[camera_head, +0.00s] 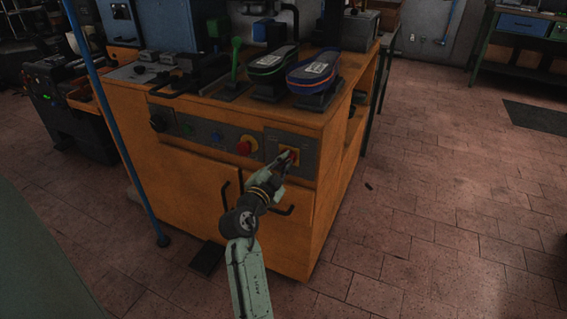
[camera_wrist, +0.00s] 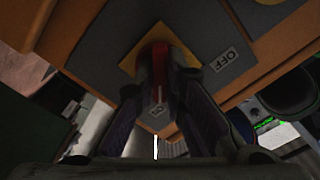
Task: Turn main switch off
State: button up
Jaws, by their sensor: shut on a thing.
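The main switch (camera_head: 293,154) is a red knob on a yellow plate at the right end of the orange machine's front panel. In the wrist view the red knob (camera_wrist: 158,58) sits between my gripper's two dark fingers, which are shut on it. The knob lies in line with the ON label (camera_wrist: 155,109). The OFF label (camera_wrist: 230,60) is off to the right side of the plate (camera_wrist: 128,63). My gripper (camera_head: 287,159) reaches the switch from the front in the head view. The fingers hide part of the knob.
Left of the switch on the same panel is a red emergency button (camera_head: 244,147) on yellow, with small blue and green buttons beyond. Black door handles (camera_head: 281,210) stick out below. Two shoe-sole shapes (camera_head: 313,70) stand on top.

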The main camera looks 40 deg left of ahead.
grip_shut()
jog(key=n+b, duration=0.2)
jog(key=n, duration=0.6)
jog(key=n+p, duration=0.1)
jog(key=n, duration=0.4)
jog(key=shift+n, duration=0.4)
jog(key=shift+n+p, duration=0.9)
jog(key=shift+n, duration=1.1)
jog(key=o, duration=0.7)
grip_release()
